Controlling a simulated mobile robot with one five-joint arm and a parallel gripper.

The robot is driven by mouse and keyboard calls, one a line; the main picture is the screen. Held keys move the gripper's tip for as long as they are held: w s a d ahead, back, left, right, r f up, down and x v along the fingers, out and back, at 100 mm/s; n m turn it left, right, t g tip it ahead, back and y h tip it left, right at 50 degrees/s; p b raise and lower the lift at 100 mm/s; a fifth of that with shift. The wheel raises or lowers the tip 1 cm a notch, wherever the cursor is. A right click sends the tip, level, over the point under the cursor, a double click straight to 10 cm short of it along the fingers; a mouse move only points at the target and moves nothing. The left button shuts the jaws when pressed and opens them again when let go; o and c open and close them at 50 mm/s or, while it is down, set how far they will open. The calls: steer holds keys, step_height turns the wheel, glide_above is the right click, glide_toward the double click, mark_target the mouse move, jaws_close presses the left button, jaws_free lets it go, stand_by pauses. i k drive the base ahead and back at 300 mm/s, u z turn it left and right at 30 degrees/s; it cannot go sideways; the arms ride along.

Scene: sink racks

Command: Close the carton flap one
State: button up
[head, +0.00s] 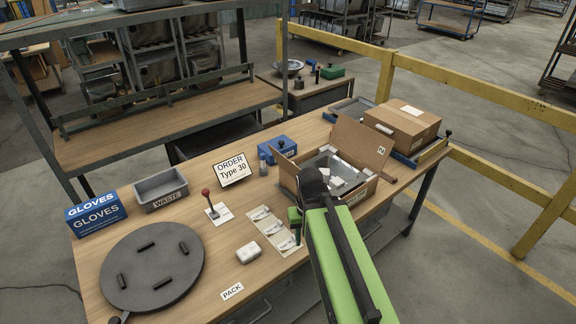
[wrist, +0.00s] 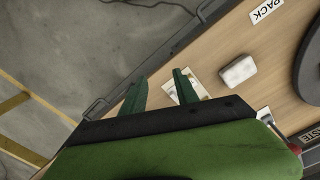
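An open brown carton (head: 361,191) stands at the right part of the wooden bench, with a grey tray and white items inside. A raised flap marked 2 (head: 364,144) stands up at its back right. Another flap (head: 287,174) shows at its left side. I cannot make out which flap is flap one; my arm hides part of the carton's front. My gripper (head: 297,221) is in front of the carton, near the bench's front edge. In the wrist view my gripper (wrist: 161,90) has its two green fingers apart with nothing between them. The carton is not in the wrist view.
A closed box (head: 402,122) sits behind the carton at the right. Packets on a card (head: 274,229), a white block (head: 248,252), a red-knobbed lever (head: 211,207) and a round dark turntable (head: 152,266) lie to the left. A yellow rail (head: 470,93) runs beyond the bench.

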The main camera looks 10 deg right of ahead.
mark_target(283, 162)
steer(key=u, duration=0.3)
steer(key=k, duration=1)
steer(key=u, duration=0.45)
steer(key=i, duration=1.45)
steer(key=u, duration=0.8)
